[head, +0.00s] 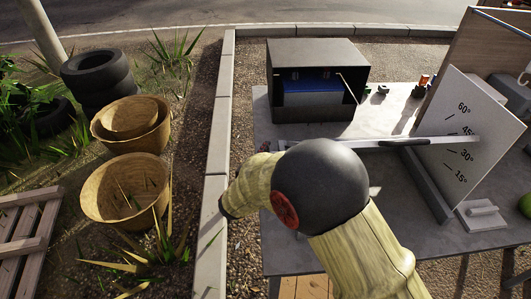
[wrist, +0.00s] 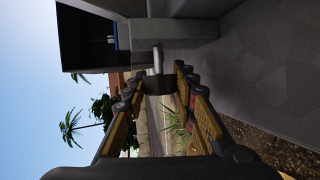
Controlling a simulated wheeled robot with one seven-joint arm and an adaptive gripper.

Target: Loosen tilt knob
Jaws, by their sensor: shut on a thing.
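The tilt knob (wrist: 157,85) is a dark, short cylinder on a metal shaft (wrist: 158,60) that sticks out of a grey block (wrist: 160,32). My gripper (wrist: 158,91) has its fingertips on both sides of the knob in the wrist view and is shut on it. In the head view my arm hides the gripper and the knob. A white angle board (head: 465,125) marked 15° to 60° stands at the right. A long light bar (head: 440,140) with a dark middle piece crosses it between the 30° and 45° marks.
The grey table (head: 385,235) bears a dark open-fronted box (head: 318,52) with blue inside, and small items at the back. A light block (head: 482,214) sits at the right. A kerb (head: 217,160), baskets (head: 125,190) and tyres (head: 95,72) lie to the left.

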